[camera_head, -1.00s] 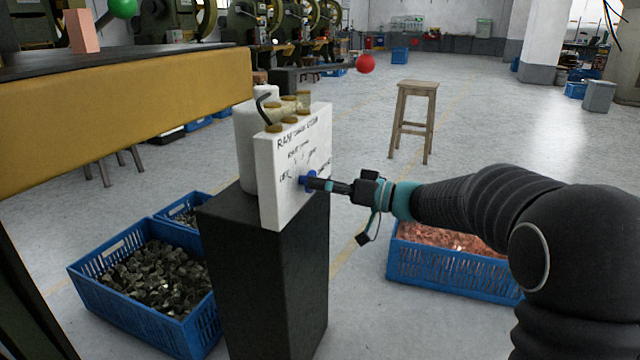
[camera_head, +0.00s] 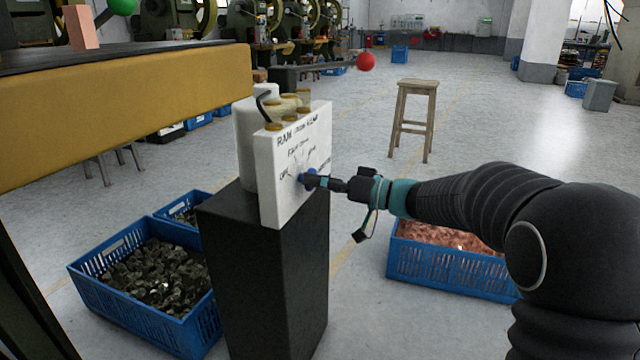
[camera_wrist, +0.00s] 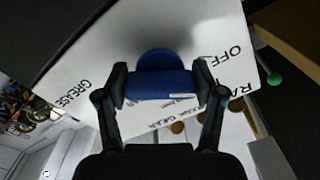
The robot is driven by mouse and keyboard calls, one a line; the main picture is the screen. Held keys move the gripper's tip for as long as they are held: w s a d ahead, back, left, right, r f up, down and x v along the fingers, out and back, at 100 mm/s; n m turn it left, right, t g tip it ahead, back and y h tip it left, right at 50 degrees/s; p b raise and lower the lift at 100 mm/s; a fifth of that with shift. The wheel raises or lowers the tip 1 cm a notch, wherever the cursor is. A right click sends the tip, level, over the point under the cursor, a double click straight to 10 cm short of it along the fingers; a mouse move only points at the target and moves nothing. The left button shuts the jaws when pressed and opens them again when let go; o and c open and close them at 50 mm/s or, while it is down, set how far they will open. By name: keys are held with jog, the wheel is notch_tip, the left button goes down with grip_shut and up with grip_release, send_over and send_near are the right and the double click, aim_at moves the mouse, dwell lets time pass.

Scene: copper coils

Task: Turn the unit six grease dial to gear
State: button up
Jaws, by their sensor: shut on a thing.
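The white dial panel (camera_head: 290,200) stands upright on a black pedestal (camera_head: 262,270), with dark hand-lettered labels on its face. In the wrist view, OFF and GREASE show on the panel (camera_wrist: 110,50), one to each side of the blue dial knob (camera_wrist: 158,60), and further lettering lies below it. My gripper (camera_wrist: 160,88) is shut on the knob, with one finger at each side. In the head view my gripper (camera_head: 314,181) meets the panel and hides most of the knob. A small pale mark shows on the knob, but I cannot tell which label it points to.
A blue crate of dark metal pieces (camera_head: 85,285) stands left of the pedestal. A blue crate of copper (camera_head: 450,278) lies below my arm. A wooden stool (camera_head: 417,86) stands behind. A yellow-sided bench (camera_head: 130,105) fills the left.

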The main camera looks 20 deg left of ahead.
jog(key=m+b, duration=0.2)
jog(key=m, duration=0.9)
jog(key=shift+r+m+p, duration=0.2)
jog(key=shift+m+p, duration=0.1)
jog(key=shift+p, duration=0.05)
jog(key=m+p, duration=0.1)
jog(key=m, duration=0.2)
jog(key=shift+r+m+p, duration=0.1)
jog(key=shift+m+p, duration=0.3)
jog(key=m+p, duration=0.2)
jog(key=m, duration=0.1)
jog(key=m+p, duration=0.3)
jog(key=m, duration=0.1)
jog(key=shift+m, duration=0.3)
jog(key=shift+m+p, duration=0.3)
jog(key=shift+p, duration=0.1)
jog(key=o, duration=1.2)
jog(key=shift+c, duration=0.2)
